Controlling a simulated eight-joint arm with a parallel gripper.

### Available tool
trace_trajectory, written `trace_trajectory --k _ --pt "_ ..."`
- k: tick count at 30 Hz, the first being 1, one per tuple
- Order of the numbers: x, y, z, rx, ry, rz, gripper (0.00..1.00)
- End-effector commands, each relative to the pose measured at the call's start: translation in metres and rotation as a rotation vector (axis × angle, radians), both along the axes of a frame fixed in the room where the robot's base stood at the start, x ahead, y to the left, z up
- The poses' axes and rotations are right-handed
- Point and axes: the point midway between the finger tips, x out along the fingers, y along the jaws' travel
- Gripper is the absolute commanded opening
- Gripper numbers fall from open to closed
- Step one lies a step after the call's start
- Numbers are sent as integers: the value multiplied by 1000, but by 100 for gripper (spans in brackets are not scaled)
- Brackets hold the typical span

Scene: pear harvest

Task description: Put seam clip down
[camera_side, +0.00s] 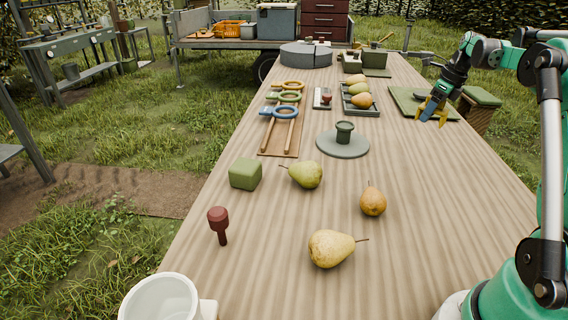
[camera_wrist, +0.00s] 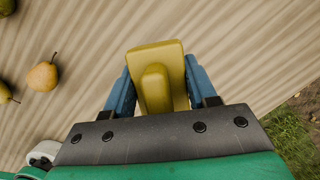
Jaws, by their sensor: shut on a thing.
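The seam clip (camera_wrist: 152,62) is a yellow piece with a raised rounded ridge. In the wrist view it sits between the two blue fingers of my gripper (camera_wrist: 157,92), which is shut on it. In the side view my gripper (camera_side: 433,106) is at the right side of the table, by a flat green mat (camera_side: 405,97). The clip is small there and shows only as yellow bits by the blue fingers. I cannot tell whether it touches the mat or hangs above it.
Pears (camera_side: 331,248) lie on the near and middle table (camera_side: 270,285). A green block (camera_side: 245,174), dark red stamp (camera_side: 218,222) and white mug (camera_side: 160,300) are at the near left. A grey disc (camera_side: 342,148) holds a green pot. Ring-handled tools (camera_side: 285,112) and a pear tray (camera_side: 360,108) lie farther back.

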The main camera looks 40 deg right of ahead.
Motion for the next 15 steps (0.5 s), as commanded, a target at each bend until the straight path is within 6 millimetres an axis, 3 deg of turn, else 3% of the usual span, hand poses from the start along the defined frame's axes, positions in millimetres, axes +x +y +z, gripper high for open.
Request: trace_trajectory --k 6,15 --pt "11 -24 -32 0 -6 -127 0" --pt "13 -28 -77 1 -8 -157 0"
